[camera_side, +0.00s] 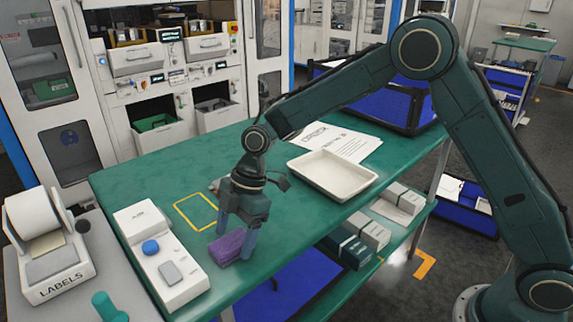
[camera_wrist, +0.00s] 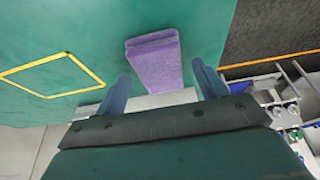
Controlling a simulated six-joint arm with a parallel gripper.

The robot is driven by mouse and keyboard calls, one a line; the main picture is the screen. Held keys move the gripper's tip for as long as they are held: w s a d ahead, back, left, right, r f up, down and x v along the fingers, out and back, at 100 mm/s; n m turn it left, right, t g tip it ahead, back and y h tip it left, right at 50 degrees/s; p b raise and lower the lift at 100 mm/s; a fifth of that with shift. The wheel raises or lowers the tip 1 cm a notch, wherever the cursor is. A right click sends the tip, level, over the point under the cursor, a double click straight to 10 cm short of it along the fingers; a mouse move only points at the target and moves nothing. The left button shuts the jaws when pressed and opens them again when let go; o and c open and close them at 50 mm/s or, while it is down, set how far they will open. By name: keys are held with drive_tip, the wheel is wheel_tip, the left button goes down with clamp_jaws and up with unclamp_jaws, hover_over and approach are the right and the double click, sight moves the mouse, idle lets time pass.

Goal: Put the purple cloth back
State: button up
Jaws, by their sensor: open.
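The purple cloth (camera_side: 230,247) lies folded on the green table, close to its front edge. It also shows in the wrist view (camera_wrist: 155,62), between the two fingers and reaching out past their tips. My gripper (camera_side: 236,240) is open and low over the table, pointing down, with its blue fingers on either side of the cloth. In the wrist view the fingers of my gripper (camera_wrist: 160,78) stand apart from the cloth's sides. A yellow outlined rectangle (camera_side: 176,209) is marked on the table, left of and behind the cloth, with bare green surface inside.
A white device with a blue button (camera_side: 150,247) stands left of the cloth. A label printer (camera_side: 50,255) is farther left. A white tray (camera_side: 373,178) and printed sheets (camera_side: 345,135) lie to the right. A lower shelf holds boxes (camera_side: 345,246).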

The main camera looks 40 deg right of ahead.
drive_tip(key=v, duration=1.1)
drive_tip(key=shift+r, duration=0.25)
drive_tip(key=shift+d, duration=0.15)
drive_tip(key=s+d+r+m+t+h, duration=0.1)
drive_tip(key=s+d+r+m+t, duration=0.1)
drive_tip(key=s+d+r+m, duration=0.4)
drive_tip(key=s+d+r+m+t+h, duration=0.1)
drive_tip(key=s+d+r+m, duration=0.25)
drive_tip(key=s, duration=0.35)
drive_tip(key=s+d+f+m+t+h, duration=0.1)
drive_tip(key=s+d+m, duration=0.3)
drive_tip(key=s, duration=0.4)
drive_tip(key=s+d+f+m+t+h, duration=0.1)
drive_tip(key=s+d+m, duration=0.3)
drive_tip(key=s, duration=0.4)
drive_tip(key=shift+d+t, duration=0.2)
drive_tip(key=shift+t, duration=0.1)
